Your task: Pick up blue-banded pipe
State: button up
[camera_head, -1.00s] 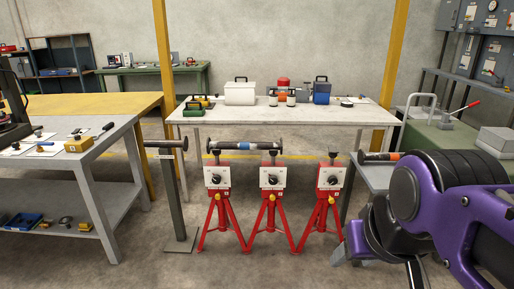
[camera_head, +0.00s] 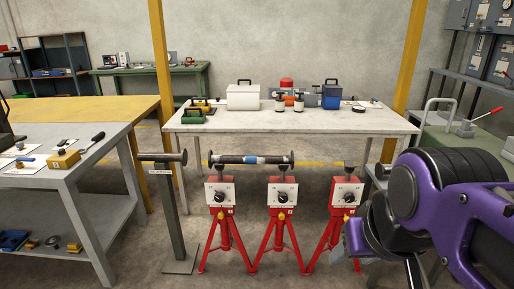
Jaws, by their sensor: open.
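The blue-banded pipe (camera_head: 230,160) is a dark spool with a flange at each end and a blue and white band near its middle. It lies level across the tops of the left red stand (camera_head: 220,196) and the middle red stand (camera_head: 282,196). My gripper (camera_head: 385,257) is at the lower right, partly hidden by my own purple arm. It is open and empty, in front of and to the right of the stands, well apart from the pipe.
The right red stand (camera_head: 346,194) carries no pipe and is close to my gripper. A grey post (camera_head: 172,215) stands left of the stands. A long table (camera_head: 330,122) with cases and bottles is behind. A grey workbench (camera_head: 88,162) is at the left. Floor before the stands is clear.

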aim_at(212, 159)
jog(key=i+j, duration=0.2)
jog(key=i, duration=0.3)
jog(key=i+j, duration=0.2)
jog(key=i, duration=0.35)
